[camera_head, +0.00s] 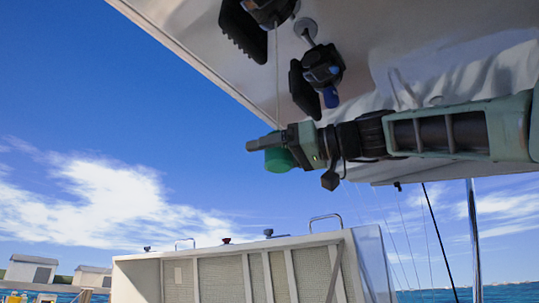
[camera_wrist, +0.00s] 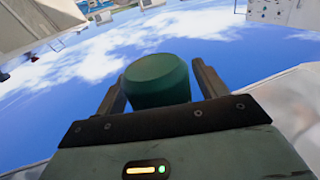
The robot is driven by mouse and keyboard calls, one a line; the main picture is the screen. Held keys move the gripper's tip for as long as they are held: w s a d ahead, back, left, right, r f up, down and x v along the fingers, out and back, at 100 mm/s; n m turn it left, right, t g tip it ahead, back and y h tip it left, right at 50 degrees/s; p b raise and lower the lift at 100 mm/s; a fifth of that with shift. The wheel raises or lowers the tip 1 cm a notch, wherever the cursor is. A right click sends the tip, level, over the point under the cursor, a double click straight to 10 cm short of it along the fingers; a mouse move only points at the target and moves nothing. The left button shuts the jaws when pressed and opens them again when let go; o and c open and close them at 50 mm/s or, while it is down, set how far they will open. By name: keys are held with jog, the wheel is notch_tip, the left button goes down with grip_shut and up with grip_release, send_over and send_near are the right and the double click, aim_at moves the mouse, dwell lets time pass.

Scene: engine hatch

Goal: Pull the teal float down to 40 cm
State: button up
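The teal float (camera_head: 279,160) is a rounded, short cylinder at the lower end of a thin cord (camera_head: 277,85) that comes down from the white overhead hatch. My gripper (camera_head: 262,142) reaches in from the right, level, with its fingers at the float. The float's lower part shows below the fingers. In the wrist view the float (camera_wrist: 157,82) sits between my two fingers (camera_wrist: 160,88), which are wide apart. Its sides come close to both fingers. I cannot tell whether they press on it. No length mark is readable.
The hatch underside (camera_head: 400,55) slopes overhead, close above my arm, with two dark fittings (camera_head: 318,75) near the cord. A white slatted housing (camera_head: 235,275) stands below. A metal pole (camera_head: 474,240) and thin lines stand at right. Open sky lies to the left.

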dwell(0.4)
jog(key=b+v, duration=0.3)
jog(key=v, duration=1.4)
jog(key=shift+d, duration=0.2)
jog(key=shift+s, duration=0.1)
